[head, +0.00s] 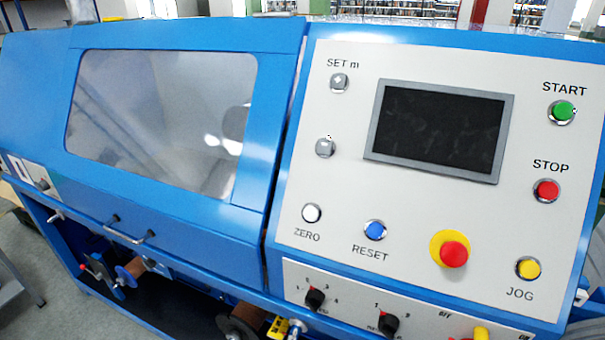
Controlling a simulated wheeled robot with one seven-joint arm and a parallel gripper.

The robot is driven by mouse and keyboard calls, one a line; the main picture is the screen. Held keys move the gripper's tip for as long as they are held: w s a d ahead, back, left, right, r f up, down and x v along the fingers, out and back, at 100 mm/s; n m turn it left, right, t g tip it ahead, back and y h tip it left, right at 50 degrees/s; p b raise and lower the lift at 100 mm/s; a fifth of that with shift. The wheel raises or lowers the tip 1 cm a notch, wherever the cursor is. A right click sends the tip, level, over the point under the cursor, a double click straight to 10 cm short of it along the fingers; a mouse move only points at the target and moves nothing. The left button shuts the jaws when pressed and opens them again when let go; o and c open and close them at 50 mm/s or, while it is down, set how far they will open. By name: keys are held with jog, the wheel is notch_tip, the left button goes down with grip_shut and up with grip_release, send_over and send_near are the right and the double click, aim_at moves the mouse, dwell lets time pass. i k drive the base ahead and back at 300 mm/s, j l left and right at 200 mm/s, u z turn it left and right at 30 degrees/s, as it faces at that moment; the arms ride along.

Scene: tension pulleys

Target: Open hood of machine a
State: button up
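The machine's blue hood (285,60) fills the left half of the head view, with a large see-through window (165,120) in it. The hood looks closed; its lower edge sits down against the machine's front. A metal bar handle (130,237) is on the lower front of the hood. No label naming the machine shows. My gripper and arm are not in view.
To the right is a control panel (300,210) with a dark screen (438,130), START, STOP and other buttons, and a red emergency button (453,254). Below the hood are pulleys (243,325) and small levers. Grey floor (50,318) shows at lower left.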

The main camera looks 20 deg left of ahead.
aim_at(223, 237)
jog(key=u, duration=1.6)
jog(key=i+j+z, duration=0.2)
jog(key=i+j, duration=0.3)
jog(key=i+j+z, duration=0.2)
jog(key=i+j, duration=0.25)
jog(key=j, duration=0.2)
